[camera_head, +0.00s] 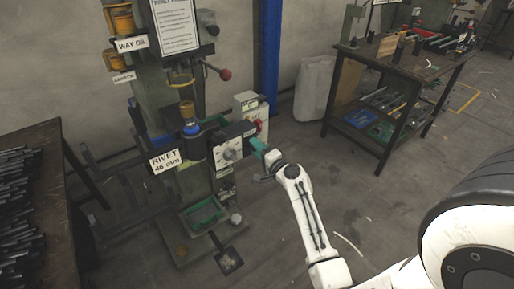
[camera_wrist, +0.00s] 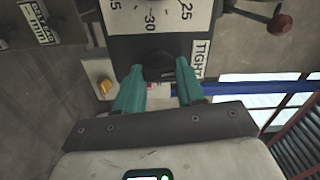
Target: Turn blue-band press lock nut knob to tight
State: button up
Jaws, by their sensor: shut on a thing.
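The press (camera_head: 200,165) stands left of centre in the head view, with a blue band near a RIVET 46 mm sign. Its white dial (camera_head: 228,150) faces my arm. In the wrist view the dial (camera_wrist: 150,14) shows upside-down numbers, among them 30 and 25. Below it, a black lock nut knob (camera_wrist: 158,62) sits on the dark panel, next to a TIGHT label (camera_wrist: 199,60). My gripper (camera_wrist: 160,70) has its teal fingers on either side of the knob, shut on it. In the head view my gripper (camera_head: 262,148) is at the press's right side; the knob is hidden there.
A dark table (camera_head: 40,190) with many rods stands at the left. A workbench (camera_head: 400,70) with parts and a lower shelf stands at the upper right, with a pale sack (camera_head: 313,88) beside it. A red-ended lever (camera_head: 225,74) sticks out above the dial. The floor between is mostly clear.

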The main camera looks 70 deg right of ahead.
jog(key=shift+m, duration=0.7)
jog(key=shift+f+m, duration=0.1)
jog(key=shift+m, duration=0.2)
jog(key=o, duration=1)
jog(key=shift+o, duration=0.2)
jog(key=shift+s, duration=0.1)
jog(key=v, duration=1)
jog(key=shift+s+b, duration=0.3)
jog(key=shift+b, duration=0.1)
jog(key=shift+a, duration=0.15)
